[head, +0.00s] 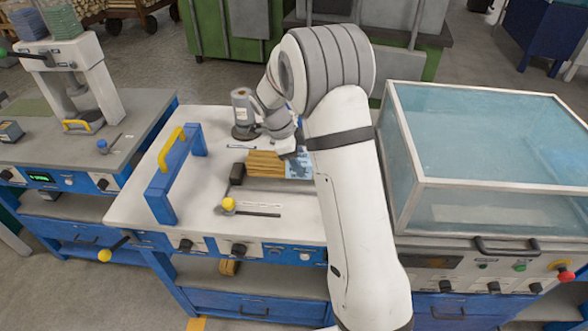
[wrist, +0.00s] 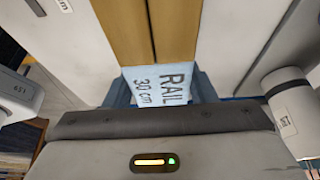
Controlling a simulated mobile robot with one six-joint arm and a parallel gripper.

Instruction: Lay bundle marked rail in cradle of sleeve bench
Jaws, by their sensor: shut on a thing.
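The bundle (head: 265,164) is several yellow-brown wooden strips with a light blue band. It also shows in the wrist view (wrist: 150,30), where the band (wrist: 160,84) reads "RAIL 30 cm". My gripper (head: 291,157) is shut on the bundle at the banded end. The strips point left over the white top of the middle bench (head: 140,205). I cannot tell whether the bundle touches anything below it. Dark blue pieces flank the band in the wrist view; I cannot tell whether they are fingers or cradle. My arm hides the bench's right part.
A blue frame with a yellow handle (head: 175,166) stands left of the bundle. A dark block (head: 237,173) and a yellow-knobbed lever (head: 228,204) are close to it. A clear-covered machine (head: 490,135) stands right, a press (head: 85,75) left.

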